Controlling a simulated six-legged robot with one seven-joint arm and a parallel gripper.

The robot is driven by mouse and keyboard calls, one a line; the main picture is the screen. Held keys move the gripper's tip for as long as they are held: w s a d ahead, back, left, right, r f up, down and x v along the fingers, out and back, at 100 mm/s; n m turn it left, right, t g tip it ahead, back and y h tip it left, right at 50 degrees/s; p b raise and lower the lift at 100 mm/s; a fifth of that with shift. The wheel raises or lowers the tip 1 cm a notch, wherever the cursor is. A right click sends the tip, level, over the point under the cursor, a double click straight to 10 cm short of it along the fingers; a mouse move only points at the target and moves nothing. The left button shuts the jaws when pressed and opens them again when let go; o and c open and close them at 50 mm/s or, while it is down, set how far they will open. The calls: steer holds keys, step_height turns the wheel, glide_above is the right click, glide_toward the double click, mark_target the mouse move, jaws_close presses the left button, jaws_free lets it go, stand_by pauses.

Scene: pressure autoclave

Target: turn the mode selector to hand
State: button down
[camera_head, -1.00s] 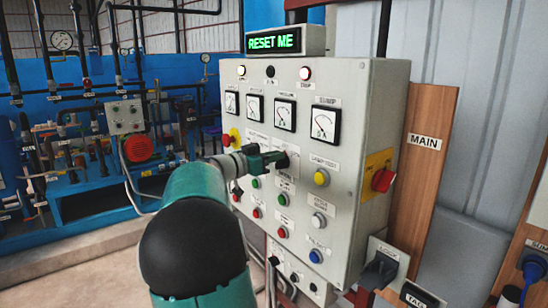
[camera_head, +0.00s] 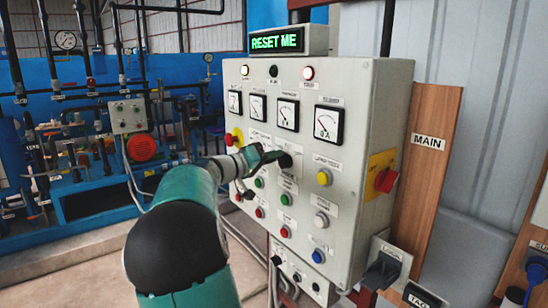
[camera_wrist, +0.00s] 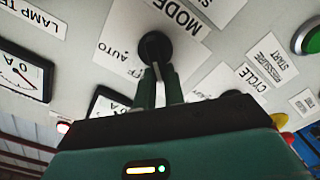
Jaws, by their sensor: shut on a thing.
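The mode selector is a round black knob (camera_wrist: 156,46) on a white plate (camera_wrist: 121,40) lettered MODE, with AUTO and OFF beside it; the plate looks turned in the wrist view. My gripper (camera_wrist: 157,82) has its two green fingers close together, shut on the knob. No HAND marking is readable, and the knob's pointer direction cannot be told. In the head view my gripper (camera_head: 277,156) reaches the panel below the gauges, and the knob (camera_head: 286,161) shows dark at its tip.
The grey control panel (camera_head: 345,215) carries several gauges, lamps and buttons close around the knob. A yellow lamp-test button (camera_head: 324,177) is to the right, a green button (camera_head: 285,199) below. A red switch (camera_head: 386,180) sticks out from the right side.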

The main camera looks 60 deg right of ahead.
steer(key=shift+w+f+n, duration=0.1)
steer(key=shift+n, duration=0.3)
steer(key=c, duration=1.5)
jaws_free()
steer(key=shift+a, duration=0.1)
steer(key=v, duration=1.3)
steer(key=shift+w+a, duration=0.15)
steer(key=shift+a, duration=0.15)
